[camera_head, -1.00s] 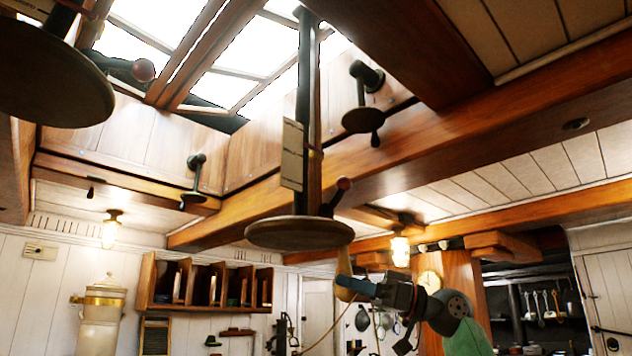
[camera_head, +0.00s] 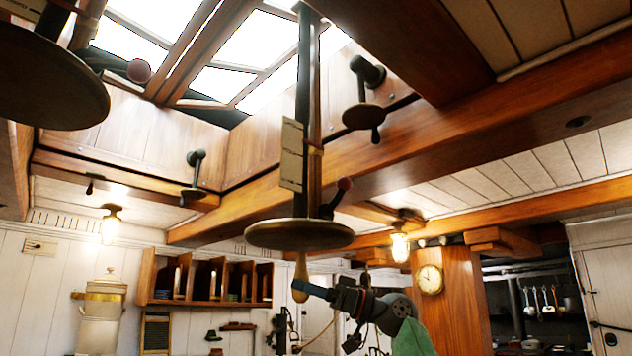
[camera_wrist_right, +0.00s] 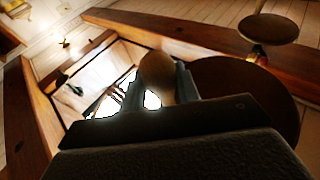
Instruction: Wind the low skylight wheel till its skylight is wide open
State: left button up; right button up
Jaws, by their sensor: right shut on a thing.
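The low skylight wheel (camera_head: 270,236) is a flat brown disc at the bottom of a dark vertical shaft (camera_head: 304,110). A pale wooden handle (camera_head: 301,268) hangs from its underside. My right gripper (camera_head: 300,287) is shut on this handle, just below the disc. In the right wrist view the handle (camera_wrist_right: 157,72) stands between the fingers, with the disc (camera_wrist_right: 245,90) behind it. The glazed skylight (camera_head: 215,88) is overhead, with a dark gap under its frame; I cannot tell how far open it is. My left gripper is out of view.
A second disc wheel (camera_head: 45,85) hangs close at the upper left. Smaller cranks (camera_head: 363,115) are on the skylight's sides. Wooden beams (camera_head: 450,130) cross the ceiling. A lamp (camera_head: 400,245) hangs at the right.

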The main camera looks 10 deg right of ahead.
jog(key=s+a+b, duration=0.2)
jog(key=s+a, duration=0.8)
jog(key=s+d+b, duration=0.1)
jog(key=s+d, duration=0.1)
jog(key=d, duration=0.5)
jog(key=s+d+b, duration=0.1)
jog(key=s+d, duration=0.2)
jog(key=d, duration=0.4)
jog(key=shift+s+r, duration=0.2)
jog(key=shift+s, duration=0.05)
jog(key=o, duration=0.8)
jog(key=shift+s, duration=0.1)
jog(key=shift+c, duration=0.2)
jog(key=o, duration=0.5)
jog(key=shift+s+d, duration=0.1)
jog(key=shift+s, duration=0.05)
